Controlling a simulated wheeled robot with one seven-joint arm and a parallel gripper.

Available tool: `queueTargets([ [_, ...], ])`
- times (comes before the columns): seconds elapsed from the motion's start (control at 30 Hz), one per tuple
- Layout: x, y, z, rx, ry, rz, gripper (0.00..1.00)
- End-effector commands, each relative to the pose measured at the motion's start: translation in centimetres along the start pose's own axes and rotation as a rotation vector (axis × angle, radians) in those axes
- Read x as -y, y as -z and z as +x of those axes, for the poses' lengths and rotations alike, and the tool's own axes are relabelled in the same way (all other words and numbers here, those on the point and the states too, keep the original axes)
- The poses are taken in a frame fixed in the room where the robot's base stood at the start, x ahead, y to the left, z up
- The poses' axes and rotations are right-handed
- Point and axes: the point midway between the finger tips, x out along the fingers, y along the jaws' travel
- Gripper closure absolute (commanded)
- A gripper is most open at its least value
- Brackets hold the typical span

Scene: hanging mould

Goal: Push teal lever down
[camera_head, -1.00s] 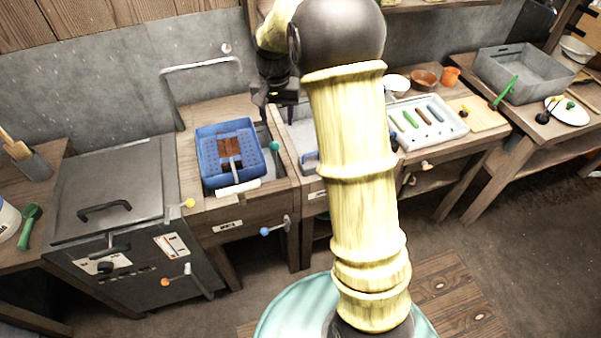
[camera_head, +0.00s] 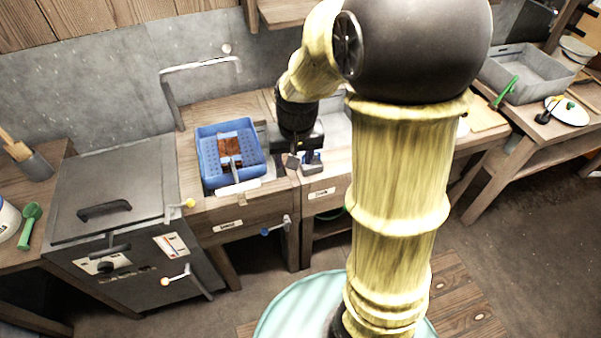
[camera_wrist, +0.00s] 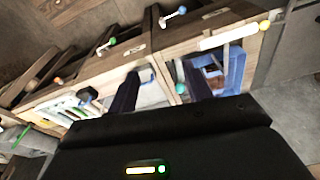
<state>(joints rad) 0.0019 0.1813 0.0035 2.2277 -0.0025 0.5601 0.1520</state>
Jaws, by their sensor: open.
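The teal lever's round knob (camera_wrist: 180,88) shows in the wrist view, between my two dark fingers and close to the right one. In the head view the knob is hidden behind my gripper. My gripper (camera_head: 298,162) hangs over the bench, just right of the blue perforated tray. Its fingers point down and are apart, with nothing held between them; the wrist view shows them too (camera_wrist: 160,82). I cannot tell whether a finger touches the knob.
The blue tray (camera_head: 204,157) holds a brown block and sits left of my gripper. A white-handled bar (camera_head: 238,187) lies at its front. A blue-knobbed lever (camera_head: 272,230) is on the bench front. A grey lidded box (camera_head: 130,185) stands left.

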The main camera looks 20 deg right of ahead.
Motion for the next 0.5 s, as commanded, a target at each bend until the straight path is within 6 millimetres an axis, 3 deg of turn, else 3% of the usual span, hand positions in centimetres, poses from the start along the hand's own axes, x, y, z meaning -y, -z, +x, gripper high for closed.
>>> queueTargets([
  [0.23,-0.6,-3.6,0.0,-0.022,0.003,-0.057,0.50],
  [0.5,-0.7,-4.7,0.0,-0.030,0.004,-0.077,0.50],
])
